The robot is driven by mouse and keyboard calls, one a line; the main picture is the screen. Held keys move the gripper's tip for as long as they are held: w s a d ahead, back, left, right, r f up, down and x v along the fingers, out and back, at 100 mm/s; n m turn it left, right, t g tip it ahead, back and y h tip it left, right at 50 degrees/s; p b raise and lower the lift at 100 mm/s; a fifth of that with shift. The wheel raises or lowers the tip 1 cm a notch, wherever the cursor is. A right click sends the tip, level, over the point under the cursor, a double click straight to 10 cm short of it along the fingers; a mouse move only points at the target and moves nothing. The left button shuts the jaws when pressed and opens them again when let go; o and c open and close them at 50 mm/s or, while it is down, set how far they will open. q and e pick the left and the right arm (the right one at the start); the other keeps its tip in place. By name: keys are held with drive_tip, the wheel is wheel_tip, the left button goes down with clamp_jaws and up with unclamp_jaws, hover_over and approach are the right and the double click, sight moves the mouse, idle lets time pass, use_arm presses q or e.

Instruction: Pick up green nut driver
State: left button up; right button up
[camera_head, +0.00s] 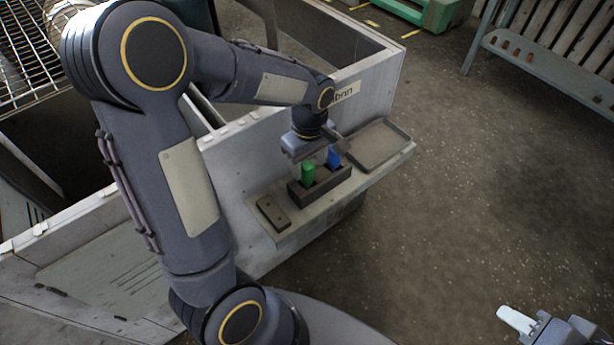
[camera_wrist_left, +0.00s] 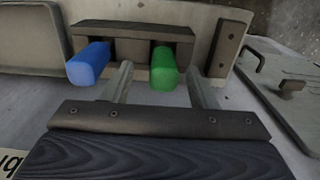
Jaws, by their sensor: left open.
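The green nut driver (camera_head: 308,172) stands upright in a dark holder block (camera_head: 325,186) on a shelf. In the left wrist view, its green handle (camera_wrist_left: 164,72) lies between the two separated fingers of my left gripper (camera_wrist_left: 158,78), nearer the left finger. My left gripper (camera_head: 312,146) is open and close to the handle; I cannot tell whether a finger touches it. The blue-handled driver (camera_wrist_left: 88,64) is in the same holder, outside the fingers. My right gripper (camera_head: 520,322) is partly in view at the bottom right, away from the shelf, with one pale finger showing.
The shelf (camera_head: 290,218) is fixed to a grey housing wall (camera_head: 228,165). A shallow tray (camera_head: 378,147) lies on it right of the holder, and a small dark block (camera_head: 273,213) lies left. The floor (camera_head: 470,180) to the right is clear.

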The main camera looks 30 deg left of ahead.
sight(307, 179)
use_arm(q)
drive_tip(key=f, duration=0.3)
drive_tip(key=shift+s+a+f+b, duration=0.1)
drive_tip(key=shift+a+f+b, duration=0.1)
drive_tip(key=shift+f+b, duration=0.2)
clamp_jaws()
